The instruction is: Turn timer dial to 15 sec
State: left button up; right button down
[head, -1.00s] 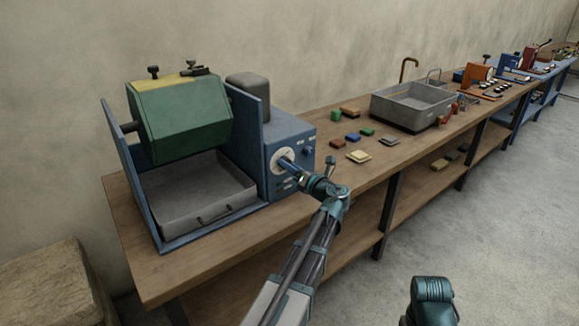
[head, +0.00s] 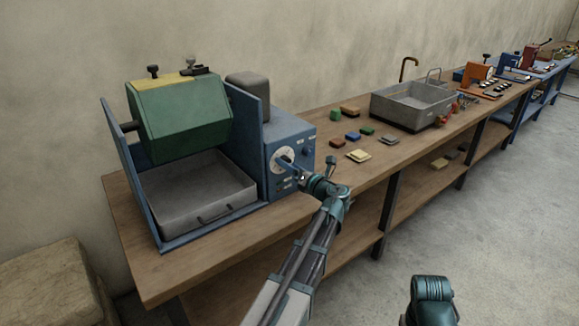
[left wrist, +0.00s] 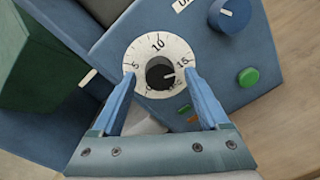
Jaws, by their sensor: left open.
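The timer dial (left wrist: 143,50) is a white round face marked 5, 10 and 15 with a black knob (left wrist: 160,73) at its centre. A small pale mark shows on the knob's right side, toward the 15 side; its exact reading is hard to tell. The dial sits on the blue control box (head: 292,140) of the machine in the head view. My left gripper (left wrist: 160,80) is open, its blue fingers on either side of the knob, with visible gaps. In the head view my left gripper (head: 290,167) is right at the dial and partly covers it.
A blue knob (left wrist: 229,15), a green button (left wrist: 248,77) and smaller buttons are on the same panel. A green drum (head: 180,115) hangs over a grey tray (head: 200,205) left of the box. Small blocks and a grey basin (head: 410,105) are farther along the bench.

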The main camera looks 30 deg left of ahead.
pick_arm(q)
jog(key=v, duration=1.3)
jog(key=shift+d, duration=0.35)
jog(key=shift+s, duration=0.15)
jog(key=s+d+f+n+g+h, duration=0.3)
jog(key=s+d+f+n+h, duration=0.4)
jog(key=f+n, duration=0.25)
jog(key=s+d+f+n+g+h, duration=0.2)
jog(key=s+d+f+n+h, duration=0.2)
jog(key=s+d+f+n, duration=0.5)
jog(key=s+d+f+n+g+h, duration=0.25)
jog(key=s+d+n+h, duration=0.2)
jog(key=d+n, duration=0.3)
notch_tip(320, 180, up, 13)
jog(key=p, duration=1.3)
jog(key=shift+s+d+f+y, duration=0.15)
jog(key=shift+s+d+y, duration=0.2)
jog(key=shift+s, duration=0.1)
